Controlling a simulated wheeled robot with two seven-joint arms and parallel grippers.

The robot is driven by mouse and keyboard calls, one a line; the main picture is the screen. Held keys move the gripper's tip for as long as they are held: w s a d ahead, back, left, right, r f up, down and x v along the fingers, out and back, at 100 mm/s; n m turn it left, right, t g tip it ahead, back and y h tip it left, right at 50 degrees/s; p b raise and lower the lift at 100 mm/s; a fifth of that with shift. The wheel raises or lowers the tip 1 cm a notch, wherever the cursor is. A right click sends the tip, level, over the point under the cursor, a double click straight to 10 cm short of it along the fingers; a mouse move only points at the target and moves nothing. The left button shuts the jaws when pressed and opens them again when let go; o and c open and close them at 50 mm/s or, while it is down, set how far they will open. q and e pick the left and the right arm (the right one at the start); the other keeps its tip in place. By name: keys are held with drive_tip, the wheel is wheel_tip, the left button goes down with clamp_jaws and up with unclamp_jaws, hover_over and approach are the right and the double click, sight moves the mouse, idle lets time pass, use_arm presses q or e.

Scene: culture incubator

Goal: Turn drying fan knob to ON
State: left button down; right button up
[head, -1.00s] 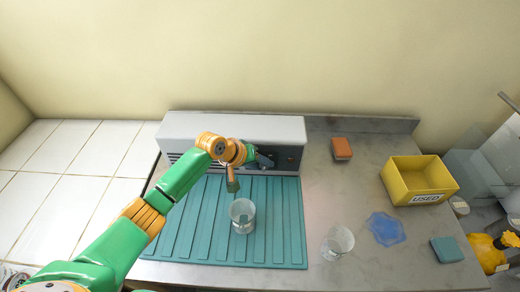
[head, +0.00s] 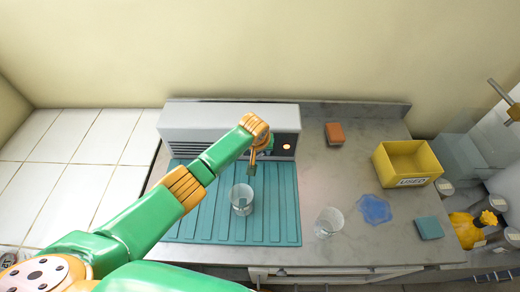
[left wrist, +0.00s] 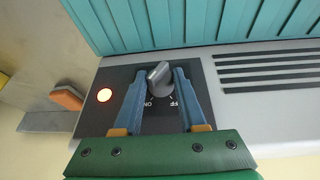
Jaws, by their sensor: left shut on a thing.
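The drying fan unit (head: 215,118) is a long grey box with vent slots, against the back wall. Its dark control panel (head: 289,137) carries an indicator light (head: 286,146) that glows orange. The light also glows in the left wrist view (left wrist: 104,95). The grey knob (left wrist: 159,78) sits on the panel beside printed ON and OFF marks; its exact pointing direction is hard to tell. My left gripper (left wrist: 157,76) is shut on the knob, one blue finger on each side. In the head view my left gripper (head: 268,146) hides the knob. My right gripper does not show.
A ribbed teal mat (head: 275,215) holds a glass beaker (head: 242,199) in front of the unit. Another beaker (head: 328,222), a blue puddle (head: 375,209), an orange block (head: 334,133), a teal block (head: 429,228) and a yellow USED bin (head: 398,170) are to the right.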

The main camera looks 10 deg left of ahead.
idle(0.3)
use_arm(q)
drive_tip(key=shift+c, duration=2.4)
unclamp_jaws()
drive_tip(key=shift+f, duration=0.1)
drive_tip(key=v, duration=0.7)
